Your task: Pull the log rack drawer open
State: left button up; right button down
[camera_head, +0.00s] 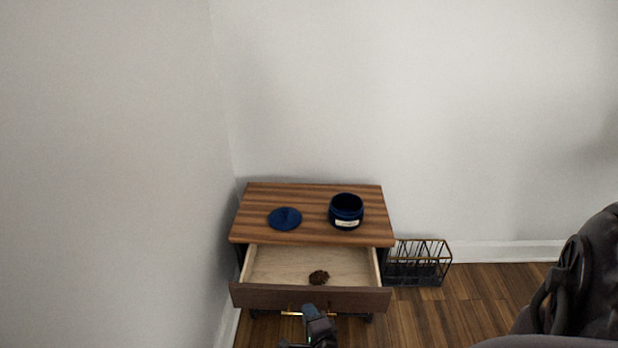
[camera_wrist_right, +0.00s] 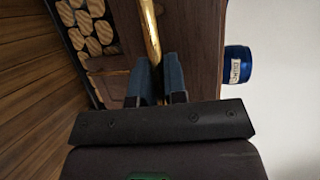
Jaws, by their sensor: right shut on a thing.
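The log rack (camera_head: 260,197) is a low wooden cabinet against the wall in the head view. Its drawer (camera_head: 262,296) stands open toward me, showing a pale interior with a small brown pine cone (camera_head: 319,277) in it. A gold bar handle (camera_head: 290,313) runs along the drawer front. My right gripper (camera_head: 311,310) is at the handle's middle, shut on it. In the wrist view the handle (camera_wrist_right: 150,30) passes between the two blue-grey fingers (camera_wrist_right: 159,76). Cut logs (camera_wrist_right: 84,22) show beside the drawer front there. My left gripper is not in view.
On the rack top are a dark blue jar candle (camera_head: 346,212) and a round blue lid (camera_head: 285,218). A black and gold wire basket (camera_head: 420,263) stands on the floor just right of the rack. A wall is close on the left. Wooden floor (camera_head: 480,305) is bare to the right.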

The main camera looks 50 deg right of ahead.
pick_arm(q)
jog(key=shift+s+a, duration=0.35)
pick_arm(e)
jog(key=shift+s+a, duration=0.8)
jog(key=shift+a, duration=0.1)
jog(key=c, duration=1.2)
grip_release()
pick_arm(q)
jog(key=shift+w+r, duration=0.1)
pick_arm(e)
jog(key=shift+r, duration=0.1)
